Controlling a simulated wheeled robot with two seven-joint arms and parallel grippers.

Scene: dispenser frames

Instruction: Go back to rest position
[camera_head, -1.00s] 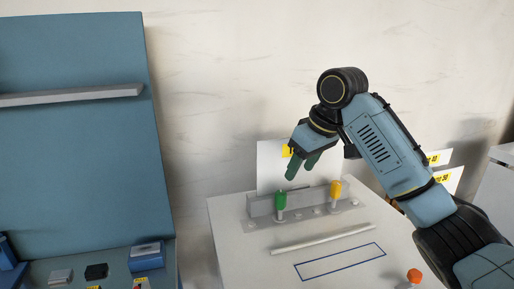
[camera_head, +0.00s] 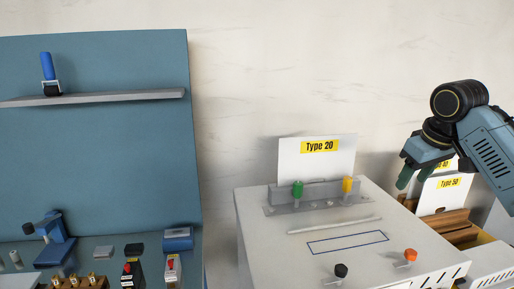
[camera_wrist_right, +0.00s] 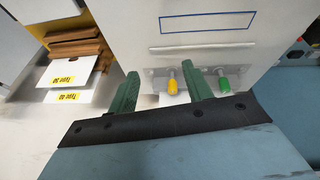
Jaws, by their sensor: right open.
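My right gripper (camera_head: 413,176) is at the right of the head view, raised in front of the white type cards. Its green fingers are apart with nothing between them, and they also show in the right wrist view (camera_wrist_right: 162,92). The dispenser (camera_head: 345,263) is a white box to its left in the head view. It carries a green-tipped part (camera_head: 297,189) and a yellow-tipped part (camera_head: 347,185) in a grey holder, with a "Type 20" card (camera_head: 317,158) behind. My left gripper is out of view.
A blue board with a shelf (camera_head: 120,98) stands at the left, with a blue-handled roller (camera_head: 48,72) on it. Small tools and a blue box (camera_head: 178,238) lie below. Black (camera_head: 341,270) and orange (camera_head: 410,254) knobs stick up from the dispenser. Brown stacked pieces (camera_head: 447,221) lie right.

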